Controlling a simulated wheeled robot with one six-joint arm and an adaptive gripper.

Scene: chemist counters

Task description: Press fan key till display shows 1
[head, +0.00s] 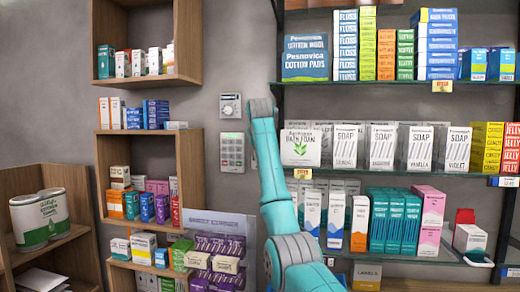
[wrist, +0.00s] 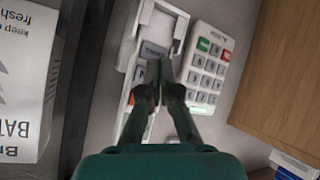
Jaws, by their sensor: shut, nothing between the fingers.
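In the wrist view, a white control panel (wrist: 162,27) is fixed to the wall, with a grey rectangular part on it just beyond my fingertips. My gripper (wrist: 157,68) is shut and empty, its fingertips in front of the middle of this panel. I cannot tell whether they touch it. The fingers hide part of the panel, and an orange patch shows low on it. I cannot make out a fan label or any display digit. In the head view my arm hides the panel and the gripper.
Beside the panel is a keypad (wrist: 207,68) with red and green keys; the head view shows it (head: 232,150) below a small wall unit (head: 230,105). A bath foam box (wrist: 22,80) and a dark shelf post are close on the left in the wrist view. Wooden shelving (wrist: 290,75) is at right.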

